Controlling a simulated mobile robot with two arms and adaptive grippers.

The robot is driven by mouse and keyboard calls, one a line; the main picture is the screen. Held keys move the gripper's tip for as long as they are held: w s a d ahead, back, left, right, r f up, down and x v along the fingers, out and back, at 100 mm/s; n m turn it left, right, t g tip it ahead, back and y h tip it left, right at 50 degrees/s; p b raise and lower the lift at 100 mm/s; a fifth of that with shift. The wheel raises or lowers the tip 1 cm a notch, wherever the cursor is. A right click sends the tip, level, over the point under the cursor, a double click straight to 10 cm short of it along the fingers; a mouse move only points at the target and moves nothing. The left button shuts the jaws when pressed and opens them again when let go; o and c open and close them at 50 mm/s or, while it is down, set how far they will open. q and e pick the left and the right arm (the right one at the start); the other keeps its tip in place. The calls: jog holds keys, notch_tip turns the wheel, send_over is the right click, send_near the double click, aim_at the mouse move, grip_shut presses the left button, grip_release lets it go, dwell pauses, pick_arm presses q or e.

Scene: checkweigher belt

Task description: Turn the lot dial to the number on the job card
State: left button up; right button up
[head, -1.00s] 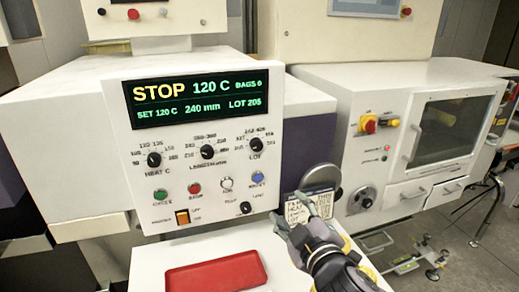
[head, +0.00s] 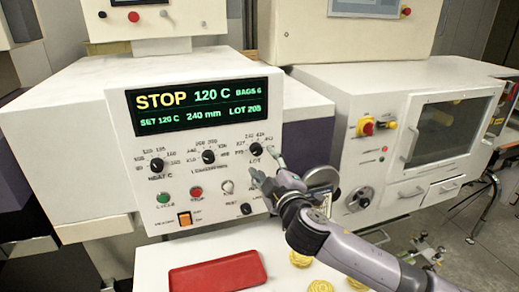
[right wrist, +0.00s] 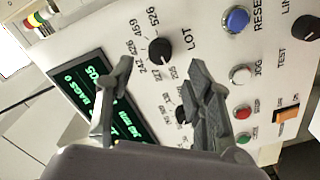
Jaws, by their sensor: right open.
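The lot dial (head: 256,150) is a black round knob at the right of the white control panel, under a display (head: 199,104) that reads STOP, 120 C and a LOT number that looks like 205. My right gripper (head: 264,167) is open just in front of and below the lot dial. In the right wrist view the lot dial (right wrist: 160,50) shows between and beyond the open fingers (right wrist: 160,72), apparently untouched, with numbers around it. The job card (head: 326,204) is mostly hidden behind my right gripper, and its writing cannot be read. My left gripper is not in view.
The heat dial (head: 157,165) and a middle dial (head: 208,157) sit left of the lot dial. Below are coloured buttons, with the blue one (right wrist: 236,18) close to the lot dial. A red tray (head: 218,272) and yellow pieces (head: 300,259) lie on the white surface below.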

aim_at(258, 152)
jog(key=p+x, duration=0.1)
jog(key=x, duration=0.4)
jog(key=shift+w+a, duration=0.15)
jog(key=shift+w, duration=0.15)
jog(key=shift+c, duration=0.4)
jog(key=shift+f, duration=0.1)
grip_shut()
